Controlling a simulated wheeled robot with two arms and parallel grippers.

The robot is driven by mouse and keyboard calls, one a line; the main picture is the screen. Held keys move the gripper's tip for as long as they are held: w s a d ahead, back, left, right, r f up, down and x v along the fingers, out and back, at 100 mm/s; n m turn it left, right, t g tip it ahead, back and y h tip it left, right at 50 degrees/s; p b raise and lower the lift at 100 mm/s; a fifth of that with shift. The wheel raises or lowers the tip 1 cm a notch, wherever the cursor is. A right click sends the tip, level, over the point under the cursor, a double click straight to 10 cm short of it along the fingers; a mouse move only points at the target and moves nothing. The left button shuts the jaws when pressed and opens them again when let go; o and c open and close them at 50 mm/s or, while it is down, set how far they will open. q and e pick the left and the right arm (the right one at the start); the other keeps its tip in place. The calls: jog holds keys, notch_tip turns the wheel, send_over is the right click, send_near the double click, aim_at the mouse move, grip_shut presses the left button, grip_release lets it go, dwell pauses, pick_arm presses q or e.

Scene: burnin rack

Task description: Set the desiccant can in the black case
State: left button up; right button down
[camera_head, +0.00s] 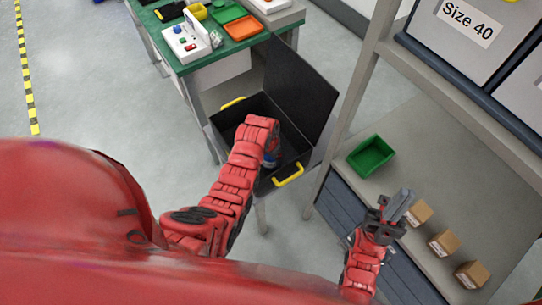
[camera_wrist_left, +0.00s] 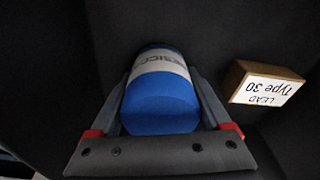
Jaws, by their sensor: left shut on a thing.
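The desiccant can (camera_wrist_left: 162,95) is blue with a white lettered band. In the left wrist view it lies between the two fingers of my left gripper (camera_wrist_left: 160,82), which is shut on it. In the head view my left arm reaches into the open black case (camera_head: 231,117), and a bit of the can (camera_head: 270,160) shows beside the wrist. The left fingers are mostly hidden there. Whether the can touches the case floor is unclear. My right gripper (camera_head: 400,204) is empty, its fingers together, in front of the shelf.
A small box marked "LEAD Type 30" (camera_wrist_left: 262,84) lies beside the can inside the case. The case lid (camera_head: 298,92) stands open. A green bin (camera_head: 371,156) and several cardboard boxes (camera_head: 443,242) are on the shelf at right. A green workbench (camera_head: 222,45) stands behind.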

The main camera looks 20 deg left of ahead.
pick_arm(q)
jog(key=shift+f, duration=0.15)
jog(key=o, duration=1.4)
